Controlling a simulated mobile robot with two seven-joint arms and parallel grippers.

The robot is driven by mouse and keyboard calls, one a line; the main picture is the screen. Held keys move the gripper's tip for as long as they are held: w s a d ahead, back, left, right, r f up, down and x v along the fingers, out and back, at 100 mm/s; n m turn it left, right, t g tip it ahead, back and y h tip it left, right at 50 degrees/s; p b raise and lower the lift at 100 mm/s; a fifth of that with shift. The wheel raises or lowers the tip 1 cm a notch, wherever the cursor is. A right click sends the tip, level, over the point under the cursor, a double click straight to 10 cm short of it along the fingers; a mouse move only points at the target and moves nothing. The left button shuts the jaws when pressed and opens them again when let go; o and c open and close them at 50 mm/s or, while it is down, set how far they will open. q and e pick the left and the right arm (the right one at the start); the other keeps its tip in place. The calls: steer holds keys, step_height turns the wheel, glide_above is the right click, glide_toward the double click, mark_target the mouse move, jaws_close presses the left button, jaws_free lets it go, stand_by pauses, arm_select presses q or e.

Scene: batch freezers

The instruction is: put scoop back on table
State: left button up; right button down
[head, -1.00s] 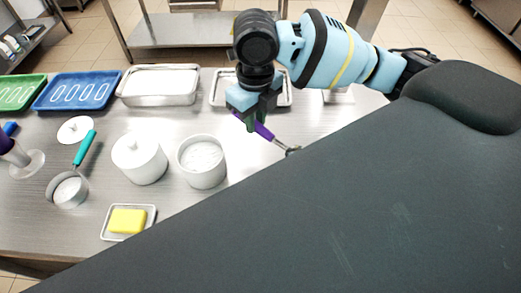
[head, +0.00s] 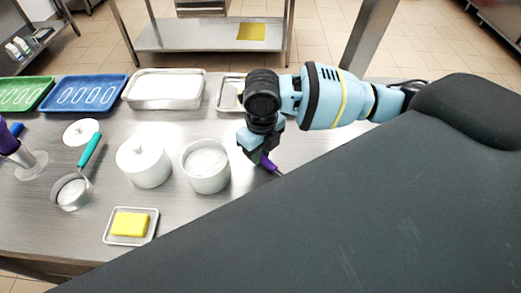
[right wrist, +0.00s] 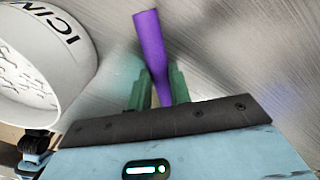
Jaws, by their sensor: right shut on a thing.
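My right gripper (head: 257,150) is shut on the purple handle of the scoop (head: 268,163), just right of the white tub and over the steel table (head: 330,160). In the right wrist view the purple handle (right wrist: 151,45) stands between the green fingers (right wrist: 157,90). The scoop's metal end is mostly hidden behind my arm and the dark surface in the head view. I cannot tell whether the scoop touches the table. My left gripper is not in view.
The open white tub (head: 206,172) of white powder stands close to my right gripper. Left of it are a lidded white pot (head: 144,165), a teal-handled sieve (head: 88,152) and a yellow block (head: 129,224) on a small tray. Trays line the back edge.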

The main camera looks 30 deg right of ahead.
steer(key=shift+f, duration=0.15)
steer(key=c, duration=1.3)
jaws_free()
step_height(320, 180, up, 12)
steer(key=shift+s+r, duration=0.1)
steer(key=shift+r, duration=0.1)
